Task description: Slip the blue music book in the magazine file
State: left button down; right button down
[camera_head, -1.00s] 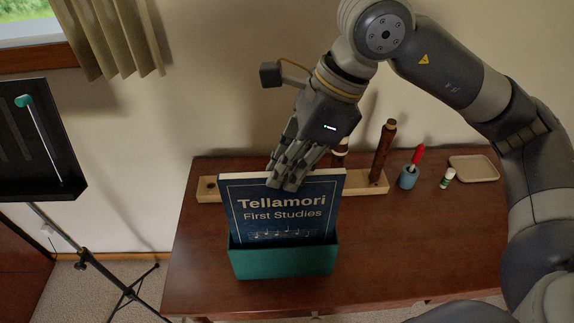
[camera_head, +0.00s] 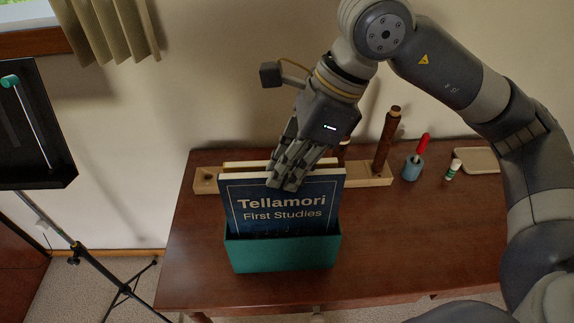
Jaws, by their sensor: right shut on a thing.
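The blue music book (camera_head: 283,211), titled "Tellamori First Studies", stands upright with its lower part inside the green magazine file (camera_head: 284,254). The file's front wall hides the book's bottom edge. The file stands on the wooden table. My right gripper (camera_head: 285,182) comes down from above and is shut on the book's top edge near its middle. My left gripper is not in view.
A wooden stand (camera_head: 206,181) behind the book holds upright dark wooden pieces (camera_head: 387,140). A blue cup (camera_head: 412,168) with a red-handled tool, a small bottle (camera_head: 453,169) and a beige tray (camera_head: 478,160) lie to the right. A black music stand (camera_head: 30,130) is at the left.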

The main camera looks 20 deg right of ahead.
notch_tip(320, 180, down, 2)
jog(key=shift+f+b, duration=0.25)
jog(key=shift+b, duration=0.85)
jog(key=shift+d, duration=0.1)
jog(key=c, duration=1.5)
grip_release()
jog(key=shift+c, duration=0.2)
jog(key=shift+s, duration=0.1)
